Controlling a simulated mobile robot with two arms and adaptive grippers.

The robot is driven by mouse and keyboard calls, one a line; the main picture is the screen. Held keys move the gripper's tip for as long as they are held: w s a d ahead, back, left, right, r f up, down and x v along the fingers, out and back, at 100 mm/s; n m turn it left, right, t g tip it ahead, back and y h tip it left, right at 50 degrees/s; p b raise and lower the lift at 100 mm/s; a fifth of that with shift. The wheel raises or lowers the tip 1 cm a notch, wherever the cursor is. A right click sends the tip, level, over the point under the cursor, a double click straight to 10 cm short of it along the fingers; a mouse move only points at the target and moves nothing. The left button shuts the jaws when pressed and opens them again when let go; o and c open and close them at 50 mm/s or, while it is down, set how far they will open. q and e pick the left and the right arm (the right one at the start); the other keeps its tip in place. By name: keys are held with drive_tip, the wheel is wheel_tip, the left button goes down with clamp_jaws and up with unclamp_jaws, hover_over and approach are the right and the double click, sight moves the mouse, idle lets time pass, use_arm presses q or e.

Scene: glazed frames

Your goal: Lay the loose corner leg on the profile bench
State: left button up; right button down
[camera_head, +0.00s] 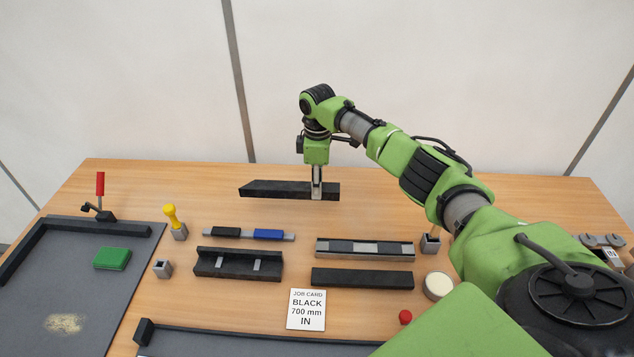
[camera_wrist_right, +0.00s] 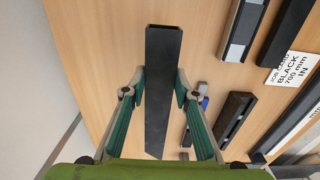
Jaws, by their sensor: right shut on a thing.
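The loose corner leg (camera_head: 270,189) is a long black profile with a slanted cut at its left end. My right gripper (camera_head: 317,190) is shut on it right of its middle and holds it level, apparently above the rear table. In the right wrist view the leg (camera_wrist_right: 163,60) lies between both fingers (camera_wrist_right: 160,88), its open hollow end at the top. A black bench-like holder (camera_head: 215,264) with two grey strips stands front left of the leg; I take it as the profile bench, but no label shows. It also shows in the right wrist view (camera_wrist_right: 232,116). My left gripper is out of view.
A grey channel (camera_head: 365,256) and a black bar (camera_head: 362,278) lie right of the holder. A job card (camera_head: 307,310) reads "BLACK 700 mm IN". A blue-and-black strip (camera_head: 268,234) lies behind the holder. A grey mat (camera_head: 75,280) with a green block (camera_head: 112,258) is at left.

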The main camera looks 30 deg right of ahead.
drive_tip(key=shift+w+d, duration=0.1)
drive_tip(key=shift+w, duration=0.1)
drive_tip(key=shift+d+f, duration=0.1)
drive_tip(key=shift+f, duration=0.8)
drive_tip(key=shift+f+b, duration=1.25)
drive_tip(key=shift+f, duration=0.75)
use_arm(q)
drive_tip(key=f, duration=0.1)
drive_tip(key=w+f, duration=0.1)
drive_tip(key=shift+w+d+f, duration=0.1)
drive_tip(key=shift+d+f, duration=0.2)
use_arm(e)
drive_tip(key=shift+f, duration=0.2)
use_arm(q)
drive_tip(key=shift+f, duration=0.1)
use_arm(e)
drive_tip(key=shift+f, duration=0.3)
